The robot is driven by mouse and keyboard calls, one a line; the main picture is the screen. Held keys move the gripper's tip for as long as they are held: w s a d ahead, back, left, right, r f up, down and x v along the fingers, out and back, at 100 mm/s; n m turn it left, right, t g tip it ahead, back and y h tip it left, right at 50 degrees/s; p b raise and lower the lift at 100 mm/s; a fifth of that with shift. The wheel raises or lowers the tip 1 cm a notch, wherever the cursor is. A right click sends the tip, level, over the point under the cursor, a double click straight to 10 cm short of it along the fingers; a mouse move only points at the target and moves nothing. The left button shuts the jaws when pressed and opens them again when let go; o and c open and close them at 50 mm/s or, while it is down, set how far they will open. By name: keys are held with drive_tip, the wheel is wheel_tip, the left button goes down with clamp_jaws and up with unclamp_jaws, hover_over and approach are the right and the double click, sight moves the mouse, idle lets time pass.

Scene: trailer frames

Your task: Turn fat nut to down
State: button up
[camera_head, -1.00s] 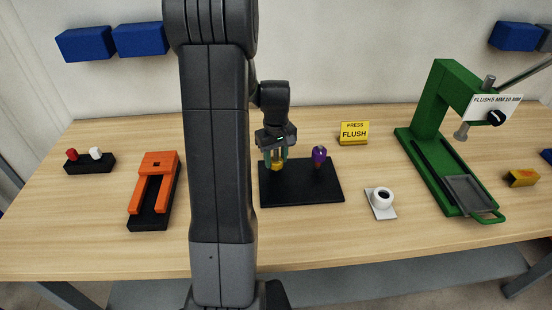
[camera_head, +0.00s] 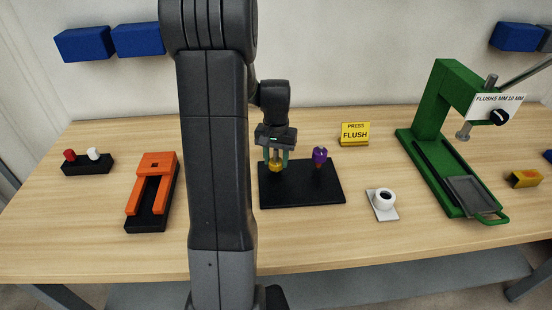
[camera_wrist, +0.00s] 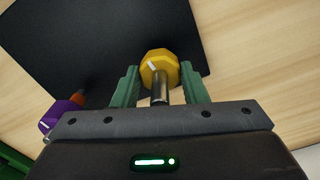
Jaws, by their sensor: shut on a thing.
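A yellow faceted nut (camera_head: 276,167) with a white mark sits at the left back of a black board (camera_head: 300,192). My gripper (camera_head: 276,158) points down over it and is shut on it. In the wrist view the yellow nut (camera_wrist: 158,66) shows between the green fingers, with a metal shaft by it. Its white mark lies on the upper left part of the face and slants. A purple knob-like piece (camera_head: 320,156) stands at the right back of the same board. It also shows at the left of the wrist view (camera_wrist: 58,112), with an orange part.
An orange-and-black fixture (camera_head: 157,165) and a block with red and white buttons (camera_head: 88,162) are to the left. A yellow FLUSH sign (camera_head: 354,133), a white round piece (camera_head: 384,200) and a green press (camera_head: 430,135) are to the right.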

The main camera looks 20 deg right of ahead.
drive_tip(key=shift+w+d+r, duration=0.1)
drive_tip(key=shift+r, duration=0.1)
idle(0.3)
drive_tip(key=o, duration=0.8)
drive_tip(key=shift+o, duration=0.8)
wheel_tip(320, 180, up, 14)
drive_tip(key=shift+f+b, duration=0.15)
drive_tip(key=shift+b, duration=0.25)
drive_tip(key=shift+f, duration=0.1)
wheel_tip(320, 180, down, 14)
drive_tip(key=shift+r+p, duration=0.1)
drive_tip(key=shift+p, duration=0.3)
